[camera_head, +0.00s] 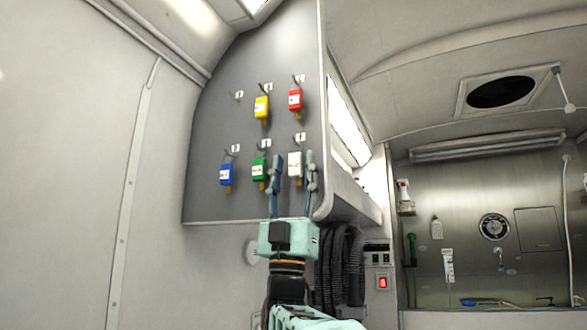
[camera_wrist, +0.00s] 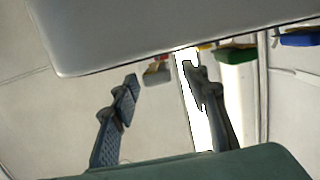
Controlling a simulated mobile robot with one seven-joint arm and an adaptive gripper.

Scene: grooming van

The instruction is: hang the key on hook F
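Colored key tags hang on a grey hook board (camera_head: 210,190) in the head view. Yellow (camera_head: 261,106) and red (camera_head: 295,99) tags are in the upper row. Blue (camera_head: 226,174), green (camera_head: 259,169) and white (camera_head: 294,163) tags are in the lower row. The upper-left hook (camera_head: 238,95) is bare. Hook letters are too small to read. My gripper (camera_head: 292,160) is open, its fingers appearing on either side of the white tag. In the wrist view, a pale tag (camera_wrist: 157,74) shows between the open fingers (camera_wrist: 163,76); contact is not visible.
A pale panel (camera_wrist: 160,38) covers the top of the wrist view. Black hoses (camera_head: 340,265) hang right of my arm, below a shelf edge (camera_head: 345,200). The wall left of the board is clear.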

